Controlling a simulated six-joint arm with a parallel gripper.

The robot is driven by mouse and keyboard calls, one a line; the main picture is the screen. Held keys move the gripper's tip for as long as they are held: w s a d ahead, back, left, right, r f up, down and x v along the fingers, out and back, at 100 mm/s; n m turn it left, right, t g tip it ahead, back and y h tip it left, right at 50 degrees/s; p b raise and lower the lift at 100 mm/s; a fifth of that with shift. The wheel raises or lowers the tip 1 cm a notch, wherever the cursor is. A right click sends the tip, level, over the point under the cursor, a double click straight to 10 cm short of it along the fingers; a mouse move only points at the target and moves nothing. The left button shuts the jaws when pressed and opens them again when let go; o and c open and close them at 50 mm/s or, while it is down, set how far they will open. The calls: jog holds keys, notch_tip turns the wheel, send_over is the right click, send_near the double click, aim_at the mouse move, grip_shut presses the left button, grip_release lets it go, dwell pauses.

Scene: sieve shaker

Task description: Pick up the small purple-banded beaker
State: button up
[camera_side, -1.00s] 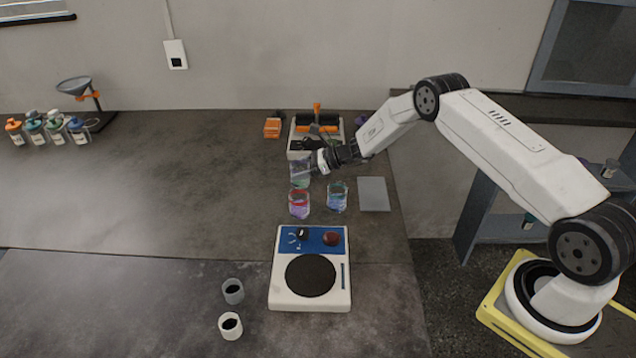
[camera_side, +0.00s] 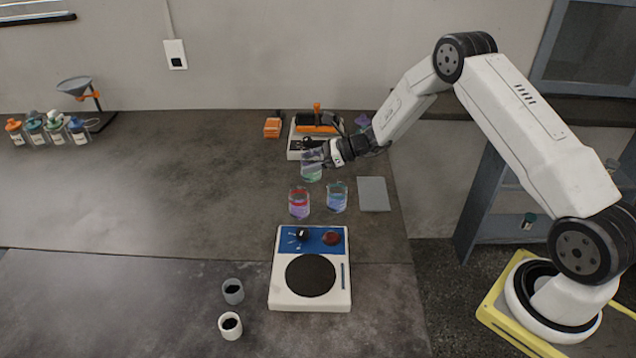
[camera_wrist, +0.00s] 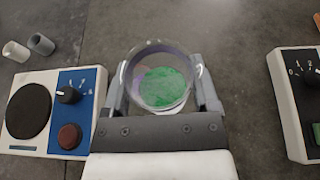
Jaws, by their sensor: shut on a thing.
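The small purple-banded beaker (camera_side: 312,168) is clear, with a purple tint near its rim and green contents. My gripper (camera_side: 318,156) is shut on it and holds it above the table in the side view. In the wrist view the beaker (camera_wrist: 160,80) sits between the two fingers of my gripper (camera_wrist: 163,92), its open top toward the camera and the green contents showing inside. Two other beakers stand on the table below it: a red-rimmed one with purple contents (camera_side: 299,205) and one with a blue-teal rim (camera_side: 337,198).
A white device with a blue panel and black round plate (camera_side: 310,275) stands in front. A second device with an orange bar (camera_side: 316,127) stands behind. A grey flat plate (camera_side: 373,194) lies right of the beakers. Two small cups (camera_side: 232,308) stand front left. The table's left middle is clear.

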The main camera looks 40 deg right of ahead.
jog(key=s+r, duration=0.3)
jog(key=s, duration=0.5)
jog(key=shift+a+r, duration=0.3)
jog(key=shift+r, duration=0.05)
jog(key=shift+s, duration=0.15)
dwell(0.9)
jog(key=shift+r, duration=0.1)
jog(key=shift+r, duration=2.45)
jog(key=shift+a, duration=0.15)
